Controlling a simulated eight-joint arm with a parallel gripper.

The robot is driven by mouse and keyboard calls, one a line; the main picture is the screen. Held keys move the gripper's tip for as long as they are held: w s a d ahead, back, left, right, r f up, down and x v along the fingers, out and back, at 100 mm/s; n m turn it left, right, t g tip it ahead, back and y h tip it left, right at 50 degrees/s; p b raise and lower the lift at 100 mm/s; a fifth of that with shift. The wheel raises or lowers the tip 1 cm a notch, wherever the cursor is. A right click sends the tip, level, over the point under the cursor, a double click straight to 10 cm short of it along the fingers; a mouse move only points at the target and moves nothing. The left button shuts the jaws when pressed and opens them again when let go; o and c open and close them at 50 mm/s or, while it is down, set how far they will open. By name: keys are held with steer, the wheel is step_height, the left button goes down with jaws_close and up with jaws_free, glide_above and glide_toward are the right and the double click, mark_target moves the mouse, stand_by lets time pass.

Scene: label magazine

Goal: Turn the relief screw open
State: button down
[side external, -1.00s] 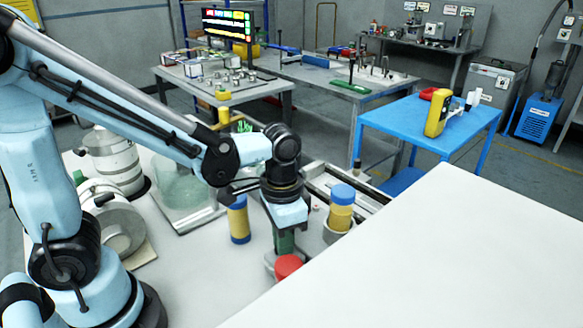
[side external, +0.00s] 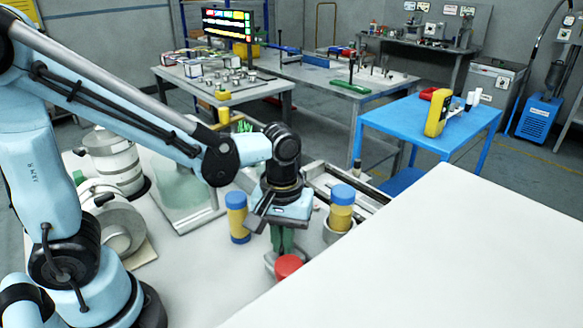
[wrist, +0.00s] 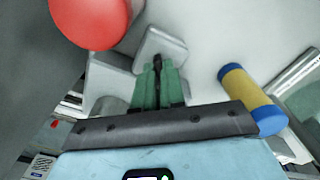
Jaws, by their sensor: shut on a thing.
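My gripper (side external: 283,250) points down at a small grey metal block, with its green fingers close to the block's top. In the wrist view the green fingers (wrist: 158,68) are closed on a narrow dark piece between them, which I take to be the relief screw (wrist: 157,62). The grey block (wrist: 160,45) lies just beyond the fingertips. The screw's head is mostly hidden by the fingers, and its turn angle cannot be read. A red round cap (side external: 288,265) stands beside the fingers; it also shows in the wrist view (wrist: 92,20).
A blue-and-yellow cylinder (side external: 238,218) stands left of my gripper. Another (side external: 341,208) stands in a round holder to the right. A glass-like plate (side external: 183,195) lies behind left. A large white panel (side external: 440,250) fills the right foreground. A metal rail (side external: 345,185) runs behind.

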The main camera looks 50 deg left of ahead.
steer(key=n, duration=0.3)
steer(key=shift+n, duration=2.2)
steer(key=c, duration=1.2)
jaws_free()
steer(key=shift+r, duration=0.15)
step_height(320, 180, up, 12)
steer(key=shift+f, duration=0.1)
